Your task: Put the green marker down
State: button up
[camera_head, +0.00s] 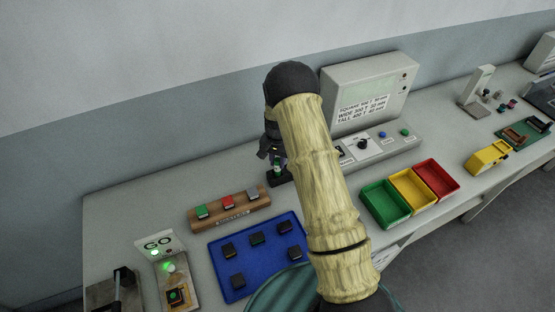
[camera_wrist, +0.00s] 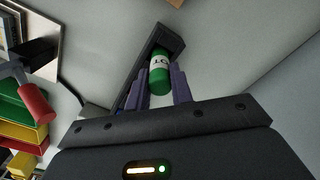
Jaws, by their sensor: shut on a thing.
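My gripper (camera_head: 275,163) is over the back of the bench, left of the grey machine. In the wrist view its two purple fingers (camera_wrist: 158,86) are shut on the green marker (camera_wrist: 160,73), a short green cylinder with a white label bearing dark letters. The marker also shows small and dark in the head view (camera_head: 277,170). A dark holder or block (camera_wrist: 168,38) lies just beyond the marker. I cannot tell whether the marker touches it. My arm hides part of the bench.
A wooden rack (camera_head: 229,212) with green, red and grey pieces and a blue tray (camera_head: 215,262) with several dark pieces lie in front. The grey machine (camera_head: 365,92) with knobs stands right. Green, yellow and red bins (camera_head: 386,222) are further right. A GO sign (camera_head: 158,243) stands left.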

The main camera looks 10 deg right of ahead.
jog(key=shift+f, duration=0.1)
jog(key=o, duration=0.8)
notch_tip(320, 180, up, 12)
jog(key=b, duration=0.4)
jog(key=shift+s+a, duration=0.1)
